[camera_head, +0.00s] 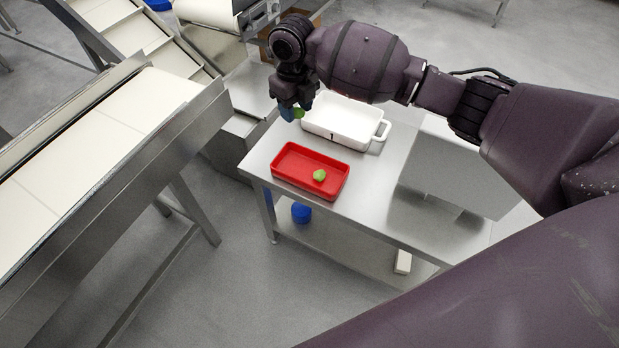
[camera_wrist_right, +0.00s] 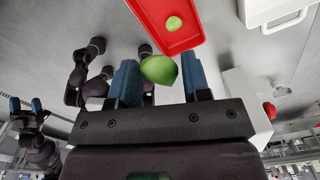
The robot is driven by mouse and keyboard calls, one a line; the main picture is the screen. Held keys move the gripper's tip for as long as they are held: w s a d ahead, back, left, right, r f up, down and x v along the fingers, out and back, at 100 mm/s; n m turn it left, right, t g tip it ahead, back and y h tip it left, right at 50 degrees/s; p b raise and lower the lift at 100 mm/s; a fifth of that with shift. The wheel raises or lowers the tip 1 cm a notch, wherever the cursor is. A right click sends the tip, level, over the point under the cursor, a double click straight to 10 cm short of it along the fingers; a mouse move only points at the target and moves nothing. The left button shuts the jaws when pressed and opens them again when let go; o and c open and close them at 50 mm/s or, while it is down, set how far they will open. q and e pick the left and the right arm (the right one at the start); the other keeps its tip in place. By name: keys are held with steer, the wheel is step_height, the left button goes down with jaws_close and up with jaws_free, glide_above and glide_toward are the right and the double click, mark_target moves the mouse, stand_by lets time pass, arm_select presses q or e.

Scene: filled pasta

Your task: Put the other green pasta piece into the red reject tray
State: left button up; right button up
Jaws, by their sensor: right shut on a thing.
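A green pasta piece (camera_head: 299,113) is held by my right gripper (camera_head: 291,112), in the air near the white tray's left end. In the right wrist view the piece (camera_wrist_right: 159,69) sits between the two blue fingers (camera_wrist_right: 161,82). The red reject tray (camera_head: 285,180) is on the steel table, lower in the head view than the gripper. Another green pasta piece (camera_head: 319,175) lies inside the red tray, toward its right side. My left gripper (camera_wrist_right: 26,104) shows only at the left of the right wrist view, its blue fingers apart and nothing visible between them.
A white tray with handles (camera_head: 345,138) stands behind the red tray. A grey box-like block (camera_head: 455,170) stands to the right on the table (camera_head: 365,195). A conveyor (camera_head: 90,130) runs along the left, with a floor gap between. A blue object (camera_head: 301,212) is below the table.

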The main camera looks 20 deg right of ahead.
steer(key=shift+s+d+f+n, duration=0.1)
steer(key=shift+s+n, duration=0.1)
steer(key=shift+n, duration=0.2)
steer(key=b, duration=0.3)
glide_above(300, 169)
step_height(300, 169, down, 13)
steer(key=shift+f, duration=0.5)
steer(key=shift+f+b, duration=0.25)
steer(key=shift+b, duration=0.05)
step_height(300, 169, down, 5)
steer(key=shift+s+r+b, duration=0.1)
steer(key=shift+r+b, duration=0.05)
steer(key=shift+b, duration=0.55)
steer(key=shift+f, duration=0.5)
steer(key=shift+r, duration=0.1)
steer(key=o, duration=0.6)
arm_select(q)
steer(key=f, duration=0.2)
steer(key=f+m, duration=0.1)
steer(key=shift+d, duration=0.25)
steer(key=shift+w, duration=0.1)
